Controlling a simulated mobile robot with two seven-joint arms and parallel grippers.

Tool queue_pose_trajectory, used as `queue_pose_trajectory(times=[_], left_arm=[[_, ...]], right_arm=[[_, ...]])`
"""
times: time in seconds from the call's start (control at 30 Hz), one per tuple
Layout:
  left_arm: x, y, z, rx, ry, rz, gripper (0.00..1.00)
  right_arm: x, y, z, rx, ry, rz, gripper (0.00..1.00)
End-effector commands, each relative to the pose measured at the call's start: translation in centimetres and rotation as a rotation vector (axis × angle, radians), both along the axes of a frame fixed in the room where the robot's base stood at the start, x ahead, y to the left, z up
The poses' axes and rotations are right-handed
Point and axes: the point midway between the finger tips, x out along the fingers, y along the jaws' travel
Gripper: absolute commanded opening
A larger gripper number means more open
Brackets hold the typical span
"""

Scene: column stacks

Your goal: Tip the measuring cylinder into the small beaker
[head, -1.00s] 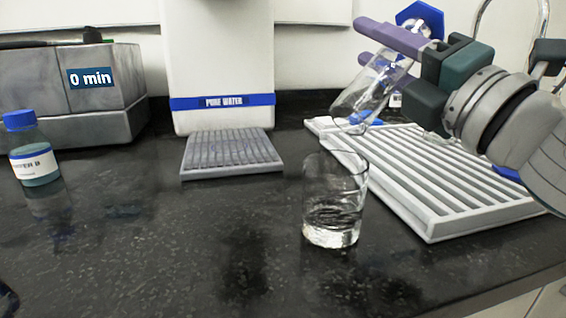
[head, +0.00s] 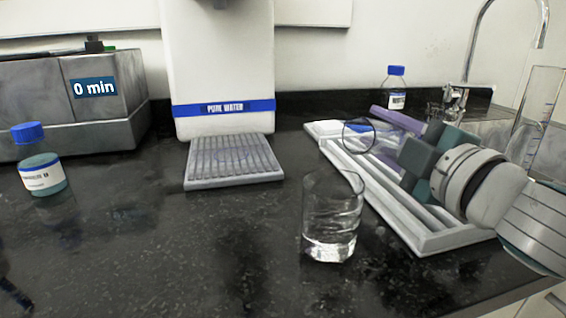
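The small beaker (head: 332,225), clear glass, stands upright on the dark bench with clear liquid in its lower part. My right gripper (head: 376,127), with purple fingers, is low over the white rack, behind and right of the beaker. The measuring cylinder (head: 358,121) is between its fingertips; its round glass mouth faces roughly toward the camera, apart from the beaker. Most of its body is hard to make out. A blue part (head: 328,128) shows just behind the mouth. My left gripper is not in view.
A white slatted rack (head: 435,240) lies under my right arm. A tall graduated glass (head: 540,105) stands at the far right. A blue-capped bottle (head: 397,92) and tap (head: 540,25) are behind. Another bottle (head: 41,172) stands left. The front middle bench is clear.

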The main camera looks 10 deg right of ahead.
Motion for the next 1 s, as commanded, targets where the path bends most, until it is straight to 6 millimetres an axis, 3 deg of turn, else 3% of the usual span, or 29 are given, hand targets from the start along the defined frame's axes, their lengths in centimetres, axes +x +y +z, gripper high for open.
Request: queue_pose_trajectory(times=[0.1,0.3,0.8,1.0], left_arm=[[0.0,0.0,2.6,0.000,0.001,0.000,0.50],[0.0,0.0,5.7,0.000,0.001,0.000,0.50],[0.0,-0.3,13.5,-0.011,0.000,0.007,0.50],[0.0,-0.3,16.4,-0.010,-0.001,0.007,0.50]], right_arm=[[0.0,0.0,1.1,0.080,0.045,0.002,0.00],[-0.2,0.4,2.0,0.176,0.106,0.003,0.00],[-1.1,2.1,2.9,0.513,0.311,0.008,0.00],[-0.9,1.9,3.1,0.696,0.428,0.011,0.00]])
